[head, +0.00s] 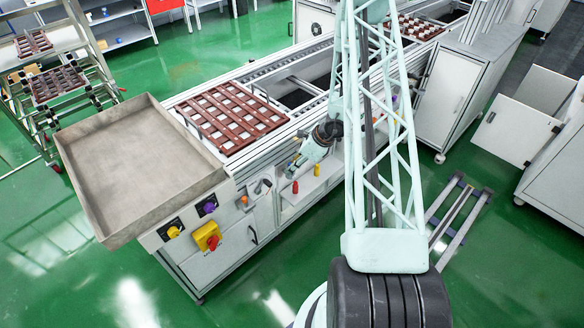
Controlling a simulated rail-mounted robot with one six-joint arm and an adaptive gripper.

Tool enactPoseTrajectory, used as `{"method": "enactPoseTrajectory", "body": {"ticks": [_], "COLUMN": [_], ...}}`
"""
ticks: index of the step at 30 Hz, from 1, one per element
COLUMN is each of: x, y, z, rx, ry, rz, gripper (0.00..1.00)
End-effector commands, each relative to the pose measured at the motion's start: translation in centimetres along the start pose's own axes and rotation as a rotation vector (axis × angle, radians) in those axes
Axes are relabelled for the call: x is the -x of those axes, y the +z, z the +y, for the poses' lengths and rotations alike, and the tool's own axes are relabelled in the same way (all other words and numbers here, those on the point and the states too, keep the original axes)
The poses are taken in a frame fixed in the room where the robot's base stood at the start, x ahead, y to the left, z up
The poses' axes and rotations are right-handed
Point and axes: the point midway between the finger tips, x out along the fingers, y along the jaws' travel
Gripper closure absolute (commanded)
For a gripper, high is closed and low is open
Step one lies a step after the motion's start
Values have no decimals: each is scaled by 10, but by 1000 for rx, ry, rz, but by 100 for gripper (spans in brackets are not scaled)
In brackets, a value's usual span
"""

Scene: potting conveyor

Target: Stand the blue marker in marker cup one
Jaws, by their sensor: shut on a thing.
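My gripper (294,166) is low at the front side of the conveyor, below the end of my arm, over a small pale side shelf (299,197). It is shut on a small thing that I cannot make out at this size. A red upright item (295,187) and a yellow one (317,170) stand at the shelf, just below and to the right of the gripper. I cannot tell whether they are markers or cups. I cannot pick out the blue marker or marker cup one for sure.
A large empty grey tray (135,160) sticks out at the conveyor's left end. A brown slatted pot tray (232,115) lies on the conveyor. A red and yellow switch (208,236) and knobs are on the end panel. White cabinets (452,85) stand at right; green floor lies in front.

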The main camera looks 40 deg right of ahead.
Motion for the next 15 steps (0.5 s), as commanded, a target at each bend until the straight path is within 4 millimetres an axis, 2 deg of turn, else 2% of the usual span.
{"method": "enactPoseTrajectory", "body": {"ticks": [9,10,13,15], "x": [-5,-4,-4,-4], "y": [-3,-3,-3,-3], "z": [0,0,0,1], "rx": [0,0,-1,-1], "ry": [0,1,1,1], "rz": [0,1,1,1], "gripper": [94,81,72,70]}}
